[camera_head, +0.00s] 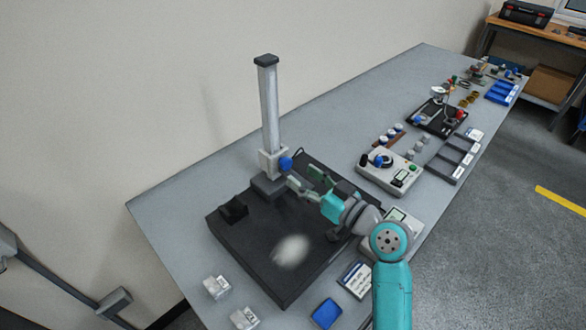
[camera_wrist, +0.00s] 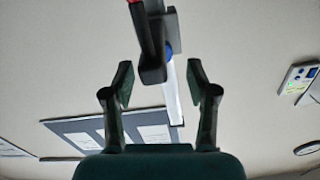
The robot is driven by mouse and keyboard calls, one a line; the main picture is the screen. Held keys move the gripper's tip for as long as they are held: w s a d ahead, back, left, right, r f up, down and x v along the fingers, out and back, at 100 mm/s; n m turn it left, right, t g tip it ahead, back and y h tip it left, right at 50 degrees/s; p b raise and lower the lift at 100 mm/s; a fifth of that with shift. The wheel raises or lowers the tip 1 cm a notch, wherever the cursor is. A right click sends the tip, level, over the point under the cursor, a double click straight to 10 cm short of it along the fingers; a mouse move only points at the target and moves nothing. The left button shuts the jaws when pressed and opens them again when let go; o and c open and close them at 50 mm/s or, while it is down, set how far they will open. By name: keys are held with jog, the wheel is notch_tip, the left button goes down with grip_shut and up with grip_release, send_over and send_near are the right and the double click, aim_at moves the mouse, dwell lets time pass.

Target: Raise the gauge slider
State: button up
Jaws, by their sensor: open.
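The gauge stand's pale column (camera_head: 268,105) rises upright from the back of a black base plate (camera_head: 235,255). The gauge slider (camera_head: 268,160), a light grey block, sits low on the column. A blue knob (camera_head: 285,163) is on its right side. My gripper (camera_head: 304,180) is open, just right of and slightly below the knob, with its fingers pointing toward it. No contact shows. In the wrist view my open gripper (camera_wrist: 160,80) has nothing between its fingertips. Beyond them are the pale column (camera_wrist: 171,95), a bit of the blue knob (camera_wrist: 168,53) and a dark block.
A small black block (camera_head: 233,209) stands on the plate's left edge. White boxes (camera_head: 216,287) and a blue tray (camera_head: 326,313) lie in front. A grey instrument (camera_head: 388,173) and trays stand to the right. The wall is behind the column; space above the slider is clear.

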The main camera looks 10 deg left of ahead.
aim_at(288, 166)
jog(key=shift+x, duration=1.95)
jog(key=shift+r, duration=0.1)
grip_shut()
